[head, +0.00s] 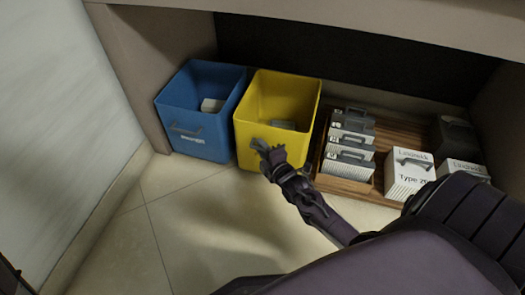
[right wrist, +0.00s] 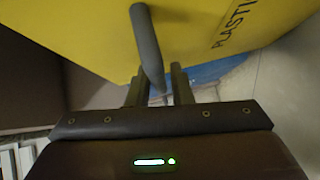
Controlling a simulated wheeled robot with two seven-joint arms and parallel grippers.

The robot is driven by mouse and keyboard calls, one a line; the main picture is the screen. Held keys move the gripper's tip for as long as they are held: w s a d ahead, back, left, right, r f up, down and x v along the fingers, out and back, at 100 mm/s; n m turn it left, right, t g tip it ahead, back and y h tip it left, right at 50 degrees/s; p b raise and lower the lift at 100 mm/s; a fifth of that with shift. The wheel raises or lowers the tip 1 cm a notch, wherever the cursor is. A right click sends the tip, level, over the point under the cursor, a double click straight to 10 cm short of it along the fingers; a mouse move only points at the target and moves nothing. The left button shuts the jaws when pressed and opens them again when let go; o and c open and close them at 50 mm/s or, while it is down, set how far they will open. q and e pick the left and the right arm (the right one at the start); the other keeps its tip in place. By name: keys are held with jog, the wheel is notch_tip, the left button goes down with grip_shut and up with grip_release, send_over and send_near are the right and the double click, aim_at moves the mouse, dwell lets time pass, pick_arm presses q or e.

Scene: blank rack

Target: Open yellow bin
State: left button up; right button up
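The yellow bin (head: 292,85) stands under the counter with an open top, and a grey item (head: 283,125) lies inside it. My right gripper (head: 262,149) is at the bin's front face, over its handle. In the right wrist view the yellow face (right wrist: 210,35) fills the top, with the dark grey handle (right wrist: 147,45) standing out from it. The handle's lower end reaches between the fingertips (right wrist: 160,85), which are apart. A gap shows beside the handle, so it does not look clamped. My left gripper is not in view.
A blue bin (head: 178,95) stands just left, with a light box (head: 211,105) inside. Tiled floor (head: 190,225) in front is clear. The counter edge (head: 400,25) overhangs the bins.

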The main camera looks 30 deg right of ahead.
grip_shut()
